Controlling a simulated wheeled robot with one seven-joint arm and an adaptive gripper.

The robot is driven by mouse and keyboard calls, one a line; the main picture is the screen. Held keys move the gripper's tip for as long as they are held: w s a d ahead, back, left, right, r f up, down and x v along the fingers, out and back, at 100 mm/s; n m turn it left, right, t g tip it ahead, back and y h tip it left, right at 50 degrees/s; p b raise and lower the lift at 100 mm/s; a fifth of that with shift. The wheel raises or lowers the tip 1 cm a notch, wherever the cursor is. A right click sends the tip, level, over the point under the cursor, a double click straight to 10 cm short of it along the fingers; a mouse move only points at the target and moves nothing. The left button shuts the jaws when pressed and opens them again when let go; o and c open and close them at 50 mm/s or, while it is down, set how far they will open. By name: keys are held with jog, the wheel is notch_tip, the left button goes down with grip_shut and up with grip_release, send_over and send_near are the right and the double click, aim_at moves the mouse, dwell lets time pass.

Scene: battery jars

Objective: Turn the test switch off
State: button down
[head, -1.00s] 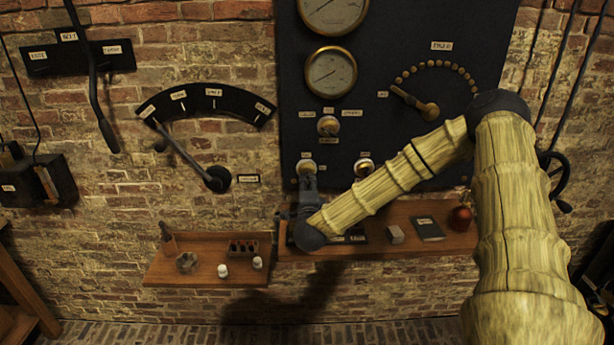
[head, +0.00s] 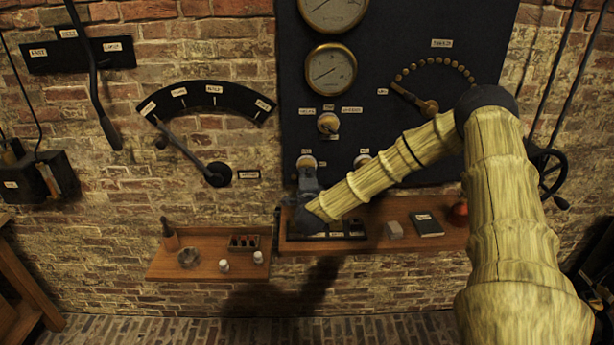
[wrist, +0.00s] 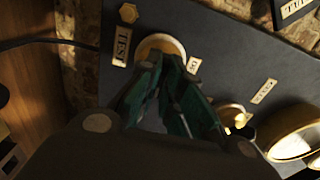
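The test switch (wrist: 160,45) shows in the wrist view as a round brass-rimmed fitting beside a plate reading TEST (wrist: 121,46). In the head view it appears to be the lower left round fitting (head: 306,162) on the dark panel, just above my gripper (head: 308,183). In the wrist view, my gripper (wrist: 166,68) points at the fitting, its green-padded fingers converging in front of its lower part. The switch's lever is hidden, so its position and whether the fingers touch it cannot be told.
Another round switch (head: 362,160) sits to the right and one (head: 328,123) above. Brass gauges (head: 331,70) and a contact-stud dial (head: 427,106) are higher. A wooden shelf (head: 380,243) with small items juts out below my gripper; a lower shelf (head: 205,272) is left.

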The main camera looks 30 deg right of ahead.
jog(key=shift+n, duration=0.4)
jog(key=n+b, duration=0.5)
jog(key=n, duration=1.2)
jog(key=shift+f+b, duration=0.2)
jog(key=shift+b, duration=0.1)
jog(key=shift+s, duration=0.1)
dwell(0.3)
jog(key=c, duration=1.6)
grip_release()
jog(key=shift+r, duration=0.15)
jog(key=v, duration=1.2)
